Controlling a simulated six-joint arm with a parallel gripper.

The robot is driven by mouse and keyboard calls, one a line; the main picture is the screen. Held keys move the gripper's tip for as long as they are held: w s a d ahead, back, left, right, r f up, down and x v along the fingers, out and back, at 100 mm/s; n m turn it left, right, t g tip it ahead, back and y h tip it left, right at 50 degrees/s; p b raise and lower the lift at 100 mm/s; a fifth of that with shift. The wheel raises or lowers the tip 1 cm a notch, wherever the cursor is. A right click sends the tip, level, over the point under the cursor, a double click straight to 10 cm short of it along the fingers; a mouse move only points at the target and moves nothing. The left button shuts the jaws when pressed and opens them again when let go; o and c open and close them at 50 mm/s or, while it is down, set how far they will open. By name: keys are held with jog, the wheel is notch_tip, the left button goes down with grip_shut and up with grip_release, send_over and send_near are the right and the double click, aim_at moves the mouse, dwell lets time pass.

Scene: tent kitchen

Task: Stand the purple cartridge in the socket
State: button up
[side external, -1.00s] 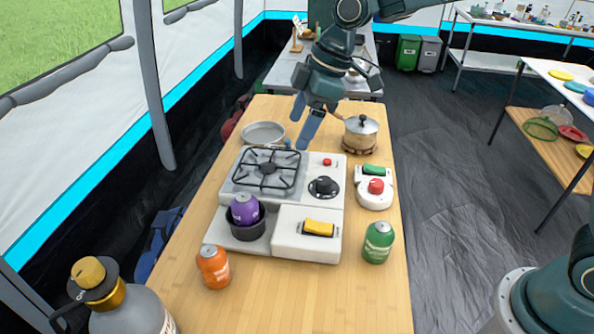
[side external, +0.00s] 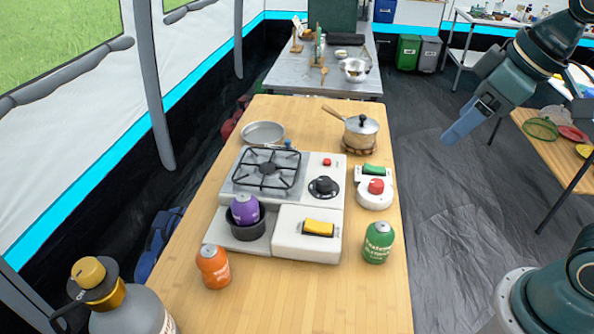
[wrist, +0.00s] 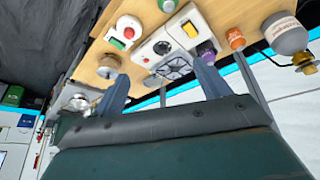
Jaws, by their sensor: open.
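The purple cartridge (side external: 245,209) stands in the dark round socket (side external: 248,228) at the front left of the stove unit. It looks upright or nearly so; the socket wall hides its lower part. In the wrist view the purple cartridge (wrist: 207,48) shows small, partly behind a finger. My gripper (side external: 455,137) is open and empty, off to the right of the table and well away from the cartridge. In the wrist view the fingers of my gripper (wrist: 160,90) are spread wide with nothing between them.
An orange cartridge (side external: 213,266) and a green cartridge (side external: 378,242) stand on the wooden table (side external: 300,291). The stove (side external: 268,175), a lidded pot (side external: 361,133), a pan (side external: 263,133) and a red-button box (side external: 375,192) are also there. A large grey bottle (side external: 128,312) stands at front left.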

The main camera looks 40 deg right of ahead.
jog(key=s+d+f+m+h, duration=0.1)
jog(key=s+d+f+m, duration=0.1)
jog(key=s, duration=0.5)
jog(key=shift+d+f+m, duration=0.25)
jog(key=shift+d+m, duration=0.15)
jog(key=shift+m, duration=0.1)
